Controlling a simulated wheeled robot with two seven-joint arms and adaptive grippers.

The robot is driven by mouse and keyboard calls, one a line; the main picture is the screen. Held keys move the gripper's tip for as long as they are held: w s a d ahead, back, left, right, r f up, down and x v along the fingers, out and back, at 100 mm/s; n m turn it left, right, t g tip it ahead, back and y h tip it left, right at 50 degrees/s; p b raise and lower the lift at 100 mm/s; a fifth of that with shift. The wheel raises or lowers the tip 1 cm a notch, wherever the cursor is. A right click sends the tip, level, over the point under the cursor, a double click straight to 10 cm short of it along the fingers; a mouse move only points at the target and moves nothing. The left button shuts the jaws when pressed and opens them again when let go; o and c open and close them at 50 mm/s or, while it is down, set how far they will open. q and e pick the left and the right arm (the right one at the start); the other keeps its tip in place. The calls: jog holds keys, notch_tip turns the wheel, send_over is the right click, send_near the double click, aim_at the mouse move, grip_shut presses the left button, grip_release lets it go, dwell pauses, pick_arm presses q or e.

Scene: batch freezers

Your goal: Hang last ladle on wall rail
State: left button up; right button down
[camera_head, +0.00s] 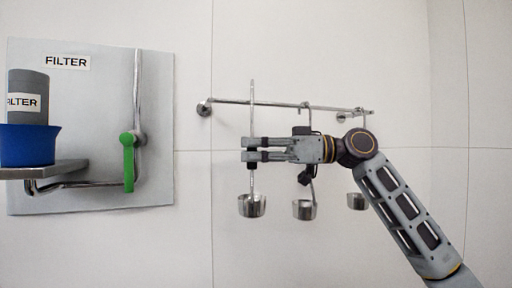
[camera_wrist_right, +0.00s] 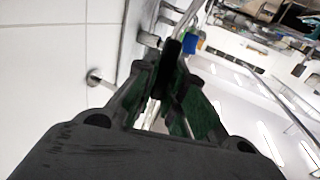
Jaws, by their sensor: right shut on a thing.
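My right gripper (camera_head: 250,149) is shut on the handle of a steel ladle (camera_head: 252,207), the leftmost of three. The handle is upright and its top stands above the wall rail (camera_head: 230,101), crossing it in the picture. I cannot tell whether its hook touches the rail. A middle ladle (camera_head: 304,210) and a right ladle (camera_head: 356,202) hang from the rail, partly hidden by my gripper and arm. In the right wrist view the dark gripper fingers (camera_wrist_right: 168,80) come together, and the grip point is hard to make out. My left gripper is not in view.
At the left is a wall panel with a FILTER label (camera_head: 66,62), a pipe with a green valve handle (camera_head: 128,163), and a shelf (camera_head: 60,169) holding a blue bowl (camera_head: 28,146) and a grey cylinder (camera_head: 28,84). The wall between panel and rail is clear.

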jog(key=shift+w+a+f+b, duration=0.15)
jog(key=shift+w+f+b, duration=0.2)
jog(key=shift+f, duration=0.35)
jog(key=shift+w+a+f+b, duration=0.1)
jog(key=shift+w+f+b, duration=0.15)
jog(key=shift+w+f, duration=0.35)
jog(key=shift+s+f, duration=0.1)
jog(key=shift+s, duration=0.05)
jog(key=c, duration=1.4)
grip_release()
jog(key=shift+s+d, duration=0.15)
jog(key=shift+d, duration=2.85)
jog(key=shift+s+d, duration=0.1)
jog(key=shift+d, duration=2.9)
